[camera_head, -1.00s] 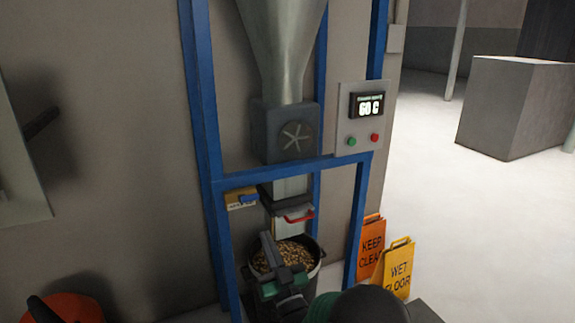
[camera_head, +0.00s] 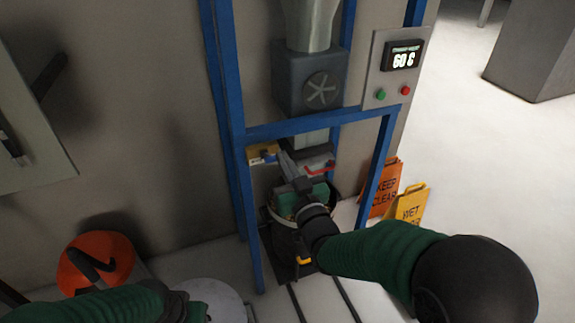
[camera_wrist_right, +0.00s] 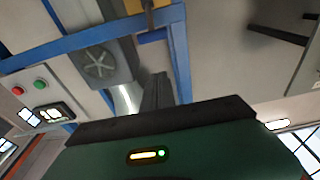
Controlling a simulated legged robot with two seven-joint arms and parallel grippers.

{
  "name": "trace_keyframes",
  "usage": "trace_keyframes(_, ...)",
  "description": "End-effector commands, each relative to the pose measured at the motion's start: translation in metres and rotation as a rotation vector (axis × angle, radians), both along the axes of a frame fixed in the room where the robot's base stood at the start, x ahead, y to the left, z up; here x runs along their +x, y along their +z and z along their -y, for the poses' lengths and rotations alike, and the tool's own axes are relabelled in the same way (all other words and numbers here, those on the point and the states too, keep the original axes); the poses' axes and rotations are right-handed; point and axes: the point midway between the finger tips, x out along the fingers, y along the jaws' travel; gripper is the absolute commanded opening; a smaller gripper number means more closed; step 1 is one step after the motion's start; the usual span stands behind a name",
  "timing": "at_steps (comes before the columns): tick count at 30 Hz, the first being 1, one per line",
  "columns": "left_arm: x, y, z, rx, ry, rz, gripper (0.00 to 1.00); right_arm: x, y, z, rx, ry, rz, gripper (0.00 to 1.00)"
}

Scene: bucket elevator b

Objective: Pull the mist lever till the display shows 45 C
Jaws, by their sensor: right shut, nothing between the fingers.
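The display (camera_head: 402,55) on the grey control box reads 60 C. A small tan box with a blue lever (camera_head: 269,157), which I take for the mist lever, is on the blue frame below the crossbar; its label is too small to read. My right gripper (camera_head: 285,160) is shut and empty, its tips just right of the blue lever. I cannot tell if they touch. In the right wrist view the shut fingers (camera_wrist_right: 157,90) point towards the frame, with the blue lever (camera_wrist_right: 152,36) beyond them. My left arm shows at bottom left; its fingers cannot be made out.
A dark bucket (camera_head: 285,240) stands under the chute, partly hidden by my right arm. Orange (camera_head: 384,187) and yellow (camera_head: 408,206) floor signs stand right of the frame. An orange object (camera_head: 115,252) is at lower left.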

Motion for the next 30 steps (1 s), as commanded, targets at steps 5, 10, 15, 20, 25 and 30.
trace_keyframes(5, 0.0, 0.006, 0.0, 0.0, 0.0, 0.0, 0.36, 0.038, 0.007, -0.013, 0.0, 0.0, 0.001, 0.0)
trace_keyframes(10, 0.0, 0.006, 0.0, 0.0, 0.0, 0.0, 0.36, 0.06, -0.003, -0.02, 0.0, 0.0, -0.004, 0.0)
trace_keyframes(15, 0.0, 0.005, 0.0, 0.0, 0.0, 0.0, 0.36, 0.055, -0.025, -0.018, 0.0, 0.0, -0.001, 0.0)
trace_keyframes(20, 0.0, 0.004, 0.0, 0.0, 0.0, 0.0, 0.36, 0.053, -0.03, -0.017, 0.001, 0.0, 0.002, 0.0)
trace_keyframes(25, 0.0, 0.004, 0.0, 0.0, 0.0, 0.0, 0.36, 0.053, -0.03, -0.017, 0.001, 0.0, 0.002, 0.0)
trace_keyframes(30, 0.0, 0.001, 0.0, 0.0, 0.0, 0.0, 0.36, 0.053, -0.032, -0.017, 0.002, 0.0, 0.005, 0.0)
